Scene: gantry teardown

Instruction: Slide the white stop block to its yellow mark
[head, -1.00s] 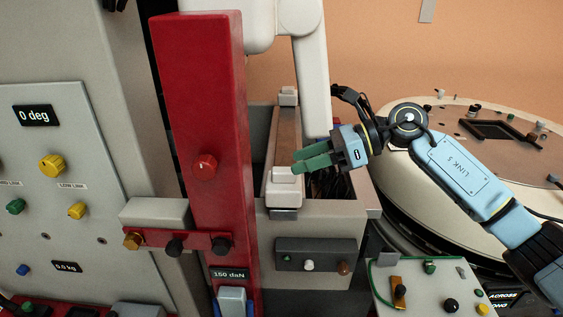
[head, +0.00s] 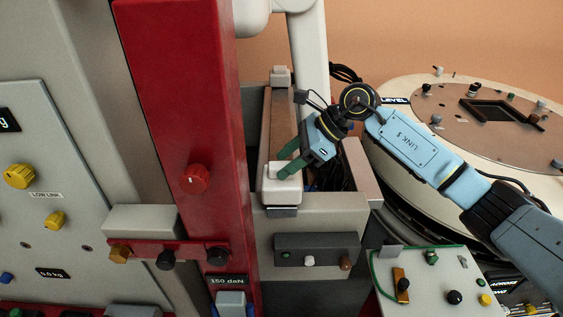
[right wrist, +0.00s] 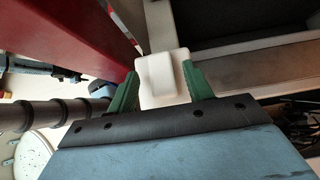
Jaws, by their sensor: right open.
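The white stop block (head: 283,188), with a raised grip on top, sits at the near end of a brown rail (head: 282,130). In the right wrist view the block (right wrist: 162,92) lies between two green fingertips. My right gripper (head: 286,161) is open and points down at the block, one finger on each side of it (right wrist: 161,84). I cannot tell whether either finger touches it. I cannot make out a yellow mark on the rail. My left gripper is not in view.
A tall red post (head: 190,120) with a red knob stands close left of the rail. A smaller white block (head: 281,77) is at the rail's far end. An open bin with dark cables (head: 335,175) lies right of it, and a round table (head: 500,130) stands further right.

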